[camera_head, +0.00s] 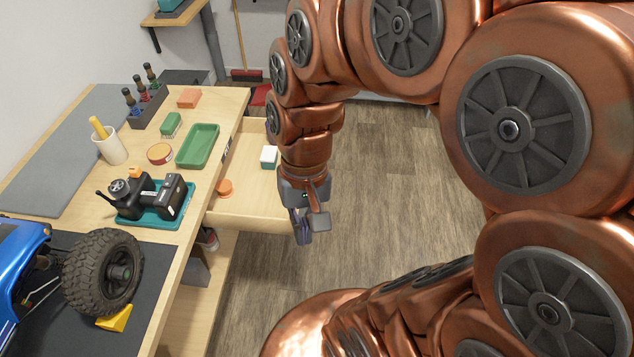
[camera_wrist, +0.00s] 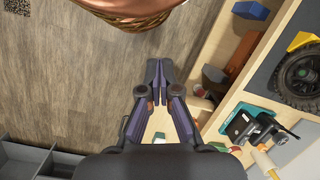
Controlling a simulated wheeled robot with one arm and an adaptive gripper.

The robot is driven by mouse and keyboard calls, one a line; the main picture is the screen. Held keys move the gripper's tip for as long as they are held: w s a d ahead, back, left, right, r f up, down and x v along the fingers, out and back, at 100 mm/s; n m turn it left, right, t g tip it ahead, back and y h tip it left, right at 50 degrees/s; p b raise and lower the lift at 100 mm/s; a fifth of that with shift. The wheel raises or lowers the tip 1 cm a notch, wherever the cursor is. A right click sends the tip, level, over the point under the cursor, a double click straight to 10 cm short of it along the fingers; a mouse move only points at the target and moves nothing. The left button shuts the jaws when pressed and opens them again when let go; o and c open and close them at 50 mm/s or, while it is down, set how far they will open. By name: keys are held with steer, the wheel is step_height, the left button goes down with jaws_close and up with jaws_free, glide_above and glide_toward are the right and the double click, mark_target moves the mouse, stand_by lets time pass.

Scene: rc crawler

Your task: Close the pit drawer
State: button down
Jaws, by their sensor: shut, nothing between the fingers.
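The pit drawer (camera_head: 262,205) is pulled out from the right side of the wooden workbench (camera_head: 218,110). It is light wood and holds an orange round item (camera_head: 224,188) and a white box with a green top (camera_head: 268,156). My gripper (camera_head: 304,237) is shut and empty, pointing down near the drawer's outer front corner. The arm hides part of the drawer front, so I cannot tell whether the fingers touch it. In the wrist view, the fingertips (camera_wrist: 158,68) are together over the floor side, with part of the drawer visible behind the fingers.
The bench top holds a radio controller on a teal tray (camera_head: 155,215), a green tray (camera_head: 198,146), a cup (camera_head: 108,146) and a blue crawler (camera_head: 18,262) with a large wheel. A lower shelf (camera_head: 208,285) sits under the bench. The wood floor (camera_head: 385,190) to the right is clear.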

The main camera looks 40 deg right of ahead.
steer(key=w+d+f+m+t+y+b, duration=0.1)
steer(key=w+d+f+m+y+b, duration=0.15)
steer(key=w+d+f+m, duration=0.35)
steer(key=w+d+f+m+t+y+b, duration=0.25)
steer(key=w+d+m, duration=0.2)
steer(key=w, duration=0.35)
steer(key=w+d+f+m+t+b, duration=0.1)
steer(key=d+f+m+t+b, duration=0.1)
steer(key=d+f+m, duration=0.55)
steer(key=w+d+f+m+t+b, duration=0.2)
steer(key=d+f+m+b, duration=0.15)
steer(key=d, duration=0.75)
steer(key=w+a+f+m+p, duration=0.1)
steer(key=w+a+f, duration=0.6)
steer(key=a, duration=0.1)
steer(key=shift+a+f+p, duration=0.2)
steer(key=shift+a+p, duration=0.2)
